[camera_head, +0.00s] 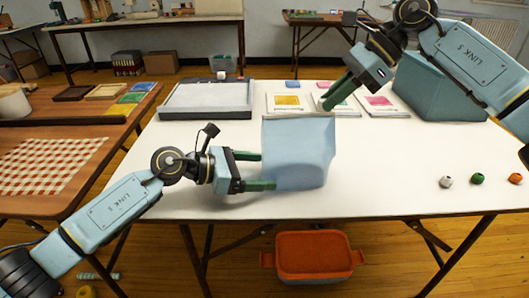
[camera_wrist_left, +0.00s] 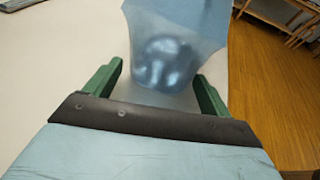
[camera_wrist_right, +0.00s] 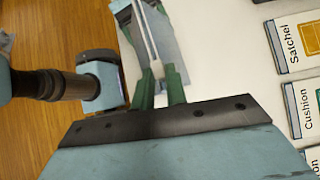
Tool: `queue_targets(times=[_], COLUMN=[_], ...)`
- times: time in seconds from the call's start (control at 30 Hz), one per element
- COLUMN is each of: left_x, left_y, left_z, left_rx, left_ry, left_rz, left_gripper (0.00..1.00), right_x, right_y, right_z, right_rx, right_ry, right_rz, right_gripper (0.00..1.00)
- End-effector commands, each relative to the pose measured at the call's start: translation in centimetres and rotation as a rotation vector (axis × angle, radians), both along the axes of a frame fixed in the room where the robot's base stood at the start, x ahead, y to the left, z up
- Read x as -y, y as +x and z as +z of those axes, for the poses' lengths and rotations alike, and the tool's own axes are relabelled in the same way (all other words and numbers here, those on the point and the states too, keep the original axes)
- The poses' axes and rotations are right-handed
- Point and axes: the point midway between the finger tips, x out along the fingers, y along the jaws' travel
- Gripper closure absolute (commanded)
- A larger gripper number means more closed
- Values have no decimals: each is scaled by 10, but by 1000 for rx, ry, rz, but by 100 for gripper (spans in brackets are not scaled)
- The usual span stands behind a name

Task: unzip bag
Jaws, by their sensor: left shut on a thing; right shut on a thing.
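A soft light-blue bag (camera_head: 300,155) stands on the white table, in front of the cards. My left gripper (camera_head: 266,171) comes in from the left with its fingers wide apart, one on each side of the bag's lower body. In the left wrist view the bag (camera_wrist_left: 165,60) bulges between these fingers. My right gripper (camera_head: 327,104) reaches down from the upper right to the bag's top right corner. In the right wrist view its tips close on a small pale zip pull (camera_wrist_right: 157,69) at the near end of a pale zip line (camera_wrist_right: 144,32). The fingers partly hide the pull.
A teal box (camera_head: 437,90) stands at the back right. Several picture cards (camera_head: 287,101) lie behind the bag, beside a grey board (camera_head: 207,98). Three small beads (camera_head: 478,178) lie at the right. An orange basket (camera_head: 313,268) is under the table. The front left tabletop is clear.

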Motion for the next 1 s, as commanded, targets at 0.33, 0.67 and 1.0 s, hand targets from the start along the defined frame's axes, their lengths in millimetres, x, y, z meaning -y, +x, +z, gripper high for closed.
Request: queue_targets(times=[0.33, 0.67, 1.0], left_x=[0, 1, 1], left_y=[0, -1, -1], left_z=[0, 0, 0], left_rx=[2, 2, 2], left_ry=[0, 1, 1], left_rz=[-2, -3, -4], left_gripper=[30, 30, 30], right_x=[-15, -28, -41], right_y=[1, 2, 2], right_z=[0, 0, 0], right_rx=[1, 2, 0], right_ry=[0, 0, 0], right_rz=[-2, -3, -3], right_gripper=[99, 99, 99])
